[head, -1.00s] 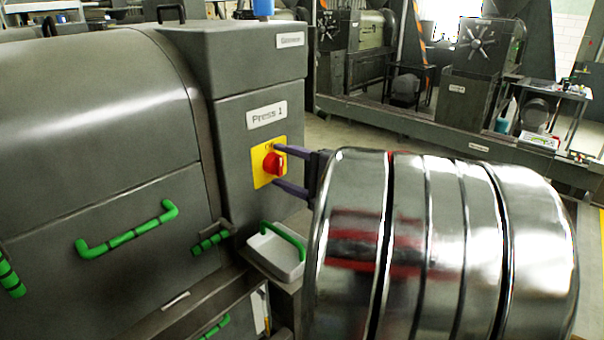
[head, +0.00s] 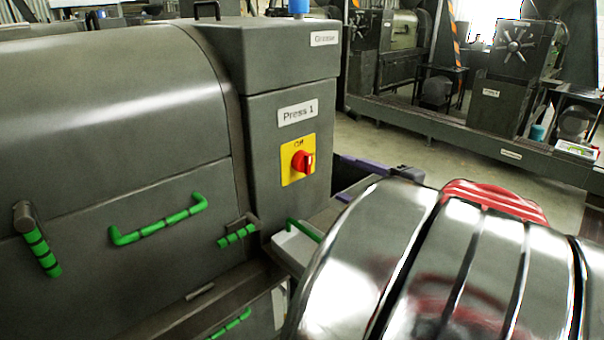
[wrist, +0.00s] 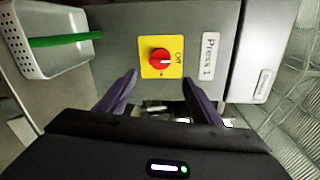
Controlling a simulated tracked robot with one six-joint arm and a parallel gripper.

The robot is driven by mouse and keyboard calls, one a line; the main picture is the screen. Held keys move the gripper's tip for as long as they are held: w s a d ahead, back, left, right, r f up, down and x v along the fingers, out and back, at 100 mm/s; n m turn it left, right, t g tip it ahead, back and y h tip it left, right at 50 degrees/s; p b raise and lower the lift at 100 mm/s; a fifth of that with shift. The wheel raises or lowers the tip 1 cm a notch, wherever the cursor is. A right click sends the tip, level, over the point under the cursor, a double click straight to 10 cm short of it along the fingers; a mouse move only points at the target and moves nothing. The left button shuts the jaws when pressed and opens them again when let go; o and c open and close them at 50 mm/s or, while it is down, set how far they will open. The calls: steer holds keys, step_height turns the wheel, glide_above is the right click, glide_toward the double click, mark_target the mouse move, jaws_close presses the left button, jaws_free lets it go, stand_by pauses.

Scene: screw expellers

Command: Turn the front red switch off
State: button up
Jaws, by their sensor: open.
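The red switch (head: 303,162) is a round knob on a yellow plate (head: 288,178) marked "Off" at its top, on the grey cabinet labelled Press 1. The red switch also shows in the wrist view (wrist: 159,60), on its yellow plate (wrist: 149,72), with the cabinet label at right. My gripper (head: 341,178) is open and empty, to the right of the switch and slightly lower in the head view. In the wrist view my gripper (wrist: 160,79) has its purple fingers spread below the plate, apart from the knob. The silver arm hides part of the gripper in the head view.
A white tray (head: 285,247) with a green handle hangs below the switch, also seen at upper left in the wrist view. Green handles (head: 158,220) stick out of the press front. Open floor (head: 400,150) lies beyond my arm.

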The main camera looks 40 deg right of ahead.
steer(key=shift+s, duration=1)
